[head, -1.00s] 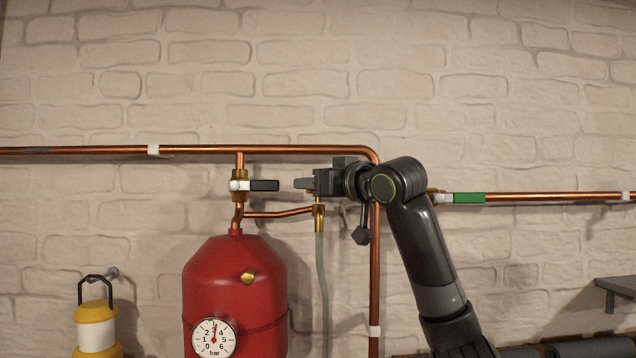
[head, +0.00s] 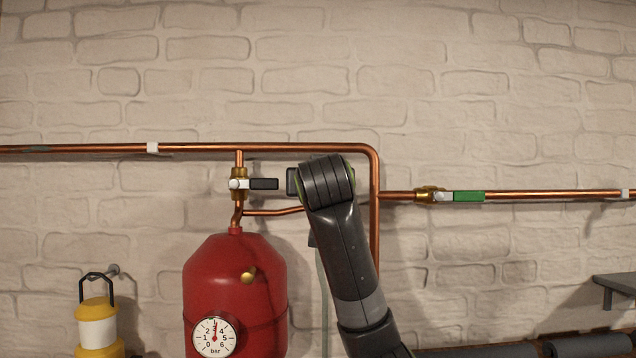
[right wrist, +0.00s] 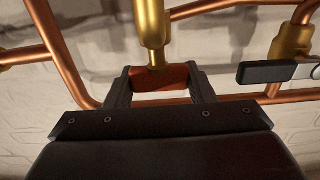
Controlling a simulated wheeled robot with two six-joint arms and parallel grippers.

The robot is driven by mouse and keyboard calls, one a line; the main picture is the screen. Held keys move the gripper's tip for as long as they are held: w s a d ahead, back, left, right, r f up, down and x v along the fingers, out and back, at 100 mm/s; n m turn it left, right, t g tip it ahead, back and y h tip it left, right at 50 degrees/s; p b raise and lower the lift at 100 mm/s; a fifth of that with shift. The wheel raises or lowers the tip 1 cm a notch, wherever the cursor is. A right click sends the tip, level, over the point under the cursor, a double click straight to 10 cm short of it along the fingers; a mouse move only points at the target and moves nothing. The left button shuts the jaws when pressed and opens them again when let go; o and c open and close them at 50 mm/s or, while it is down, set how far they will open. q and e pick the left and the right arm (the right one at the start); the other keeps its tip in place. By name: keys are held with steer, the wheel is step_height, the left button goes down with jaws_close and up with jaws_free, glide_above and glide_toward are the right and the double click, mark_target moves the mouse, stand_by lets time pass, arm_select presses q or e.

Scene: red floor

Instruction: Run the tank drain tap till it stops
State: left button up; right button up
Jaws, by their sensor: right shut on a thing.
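The drain tap shows in the right wrist view as a brass body (right wrist: 152,22) with a red-brown handle (right wrist: 150,78) at the end of its stem. My right gripper (right wrist: 163,80) has one finger on each side of this handle and is shut on it. In the head view my right wrist covers the tap, its handle and my fingertips. The red tank (head: 230,280) stands below left, and a pale hose (head: 323,300) hangs below the hidden tap. My left gripper is in neither view.
A black-lever valve (head: 263,184) sits just left of my wrist, above the tank. It also shows in the right wrist view (right wrist: 268,73). A green-lever valve (head: 467,196) is on the right pipe. A yellow lantern (head: 97,327) hangs at far left.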

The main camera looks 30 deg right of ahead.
stand_by(0.4)
steer(key=o, duration=1)
steer(key=shift+s+a+f+b, duration=0.1)
steer(key=shift+s+a+b, duration=0.15)
steer(key=shift+s+b, duration=0.15)
steer(key=b+v, duration=1.6)
steer(key=b, duration=0.1)
steer(key=shift+s+a, duration=0.1)
steer(key=shift+a, duration=0.25)
